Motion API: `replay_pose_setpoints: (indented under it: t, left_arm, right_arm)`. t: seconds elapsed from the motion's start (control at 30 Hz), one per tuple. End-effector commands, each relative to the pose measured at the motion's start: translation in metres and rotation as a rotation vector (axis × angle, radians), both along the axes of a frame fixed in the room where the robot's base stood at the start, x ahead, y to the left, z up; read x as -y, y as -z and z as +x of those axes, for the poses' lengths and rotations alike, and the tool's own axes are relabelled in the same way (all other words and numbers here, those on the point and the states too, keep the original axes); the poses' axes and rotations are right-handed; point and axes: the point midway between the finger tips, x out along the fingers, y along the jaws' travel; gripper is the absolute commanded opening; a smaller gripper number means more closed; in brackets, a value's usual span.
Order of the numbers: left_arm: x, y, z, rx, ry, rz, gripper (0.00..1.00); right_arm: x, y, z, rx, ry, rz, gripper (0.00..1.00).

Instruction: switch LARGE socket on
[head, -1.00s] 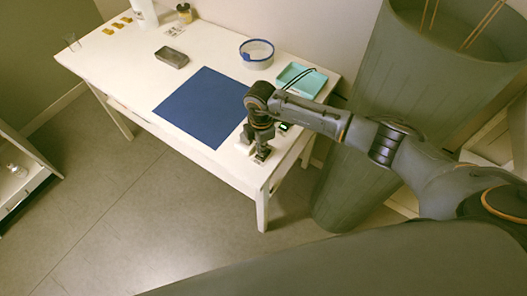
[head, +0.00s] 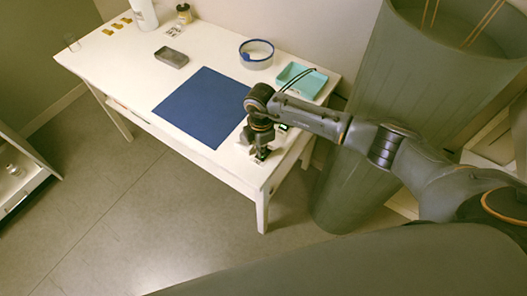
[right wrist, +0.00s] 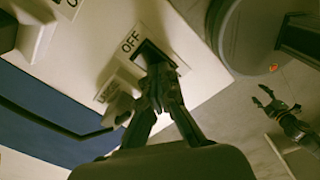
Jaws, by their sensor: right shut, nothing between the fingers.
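My right gripper (head: 262,154) is at the near right corner of the white table (head: 112,72), pointing down. In the right wrist view its shut, empty fingers (right wrist: 153,70) are at a dark switch opening on a white socket (right wrist: 188,62). They look in contact with it, but the exact contact is hidden. The word OFF shows beside the switch.
A blue mat (head: 200,106) lies left of my right gripper. A teal tray (head: 304,88) and a round blue-rimmed container (head: 257,62) are behind it. A grey tray (head: 171,57) sits farther left. A large green cylinder (head: 380,120) stands close beside the table.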

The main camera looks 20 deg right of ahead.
Motion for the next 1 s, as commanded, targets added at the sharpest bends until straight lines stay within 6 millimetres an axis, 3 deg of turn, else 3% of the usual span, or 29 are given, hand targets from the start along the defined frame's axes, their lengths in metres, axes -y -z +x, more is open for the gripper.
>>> replay_pose_setpoints:
  t: [0.17,1.0]
  left_arm:
    - [0.000,-0.005,0.000,0.000,0.000,0.000,0.62]
    - [0.000,-0.061,0.000,0.000,0.000,0.000,0.62]
  right_arm:
    - [0.000,-0.003,-0.002,-0.006,0.000,-0.002,0.00]
    - [0.000,-0.069,-0.002,-0.004,0.001,-0.002,0.00]
